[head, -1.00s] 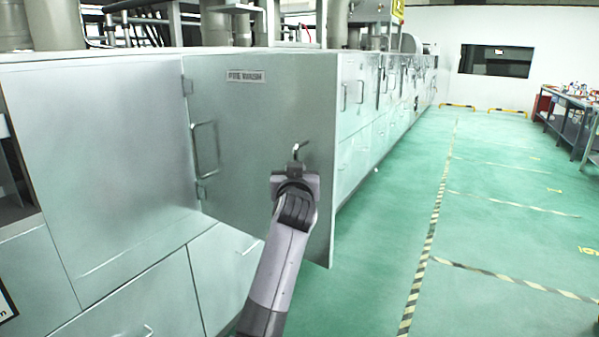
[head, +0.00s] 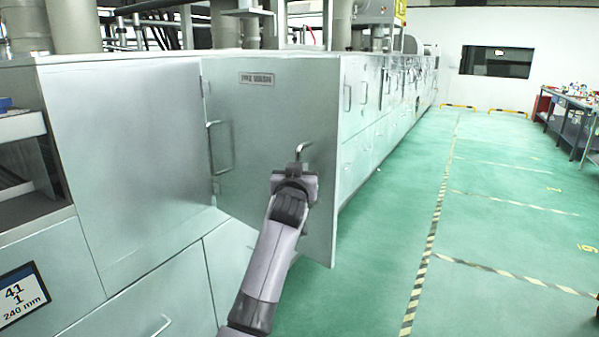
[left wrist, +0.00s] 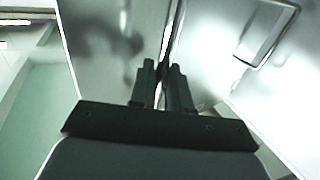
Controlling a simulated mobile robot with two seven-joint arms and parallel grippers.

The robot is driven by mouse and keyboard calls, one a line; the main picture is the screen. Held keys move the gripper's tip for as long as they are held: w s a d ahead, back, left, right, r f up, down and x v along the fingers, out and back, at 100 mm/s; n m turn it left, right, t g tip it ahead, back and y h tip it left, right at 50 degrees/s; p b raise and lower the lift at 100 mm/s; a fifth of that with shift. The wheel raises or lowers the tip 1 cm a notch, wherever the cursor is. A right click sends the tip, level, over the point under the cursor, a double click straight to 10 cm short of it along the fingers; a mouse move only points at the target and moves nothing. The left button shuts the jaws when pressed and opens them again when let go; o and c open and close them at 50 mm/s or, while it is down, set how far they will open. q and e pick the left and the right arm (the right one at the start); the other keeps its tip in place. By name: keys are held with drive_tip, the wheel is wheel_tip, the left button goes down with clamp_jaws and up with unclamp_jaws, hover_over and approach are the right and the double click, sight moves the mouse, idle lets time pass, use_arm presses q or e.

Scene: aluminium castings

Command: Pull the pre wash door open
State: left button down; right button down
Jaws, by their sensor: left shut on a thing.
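The pre wash door (head: 265,120) is a silvery metal panel with a small name plate near its top. It stands swung out from the cabinet row, with hinges along its left edge and its free right edge out over the green floor. My left gripper (head: 297,168) is shut on the door's bar handle (head: 301,148) near the free edge. The left wrist view shows the gripper's dark fingers (left wrist: 165,72) close together against metal panels; the held part is mostly hidden. My right gripper is not in view.
Another bar handle (head: 220,148) shows near the hinge side. A plain cabinet panel (head: 130,150) and an open shelf bay (head: 25,165) are at left. The green floor (head: 390,220) to the right is clear, with striped tape. A workbench (head: 572,125) stands far right.

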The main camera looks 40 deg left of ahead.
use_arm(q)
drive_tip(key=shift+s+a+r, duration=0.1)
drive_tip(key=shift+a+r, duration=0.25)
drive_tip(key=shift+a, duration=0.05)
drive_tip(key=c, duration=1.3)
unclamp_jaws()
drive_tip(key=shift+o, duration=0.4)
drive_tip(key=shift+a, duration=0.15)
drive_tip(key=shift+f, duration=0.15)
drive_tip(key=shift+d+f, duration=0.1)
drive_tip(key=shift+d, duration=0.1)
drive_tip(key=b+v, duration=0.1)
drive_tip(key=v, duration=0.6)
